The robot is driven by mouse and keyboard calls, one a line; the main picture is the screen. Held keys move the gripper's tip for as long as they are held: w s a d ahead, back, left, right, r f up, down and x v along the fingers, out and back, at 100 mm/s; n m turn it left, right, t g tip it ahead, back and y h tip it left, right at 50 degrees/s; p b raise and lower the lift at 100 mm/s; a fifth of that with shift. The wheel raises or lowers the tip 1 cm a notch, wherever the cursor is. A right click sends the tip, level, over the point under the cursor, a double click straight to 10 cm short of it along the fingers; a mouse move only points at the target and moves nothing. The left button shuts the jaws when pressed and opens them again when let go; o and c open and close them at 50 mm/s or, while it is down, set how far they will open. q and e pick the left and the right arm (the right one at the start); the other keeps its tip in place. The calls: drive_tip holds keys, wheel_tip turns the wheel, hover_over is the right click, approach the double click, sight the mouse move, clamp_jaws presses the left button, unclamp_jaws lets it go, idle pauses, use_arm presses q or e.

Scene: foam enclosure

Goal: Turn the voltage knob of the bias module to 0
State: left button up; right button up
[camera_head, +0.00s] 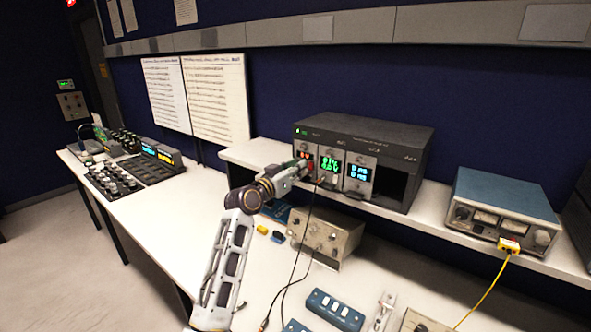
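A dark instrument crate (390,135) stands on the raised shelf against the blue wall. Its front holds three modules with lit displays: a narrow one with red digits at the left (304,155), one with green digits in the middle (330,161), and one with blue digits at the right (359,172). I cannot read which is the bias module. My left gripper (302,170) is at the lower front of the left and middle modules and hides any knob there. Whether its fingers touch or grip a knob is too small to tell. My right gripper is not in view.
A grey box with knobs (325,236) sits on the bench below the crate. A blue-topped instrument (505,205) with a yellow cable (490,290) stands at the right on the shelf. Black cables hang from the crate front. A blue switch box (335,310) lies at the front.

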use_arm(q)
clamp_jaws()
drive_tip(key=shift+n+p, duration=0.3)
drive_tip(key=shift+n, duration=0.2)
unclamp_jaws()
idle(0.4)
drive_tip(key=v, duration=1.2)
idle(0.4)
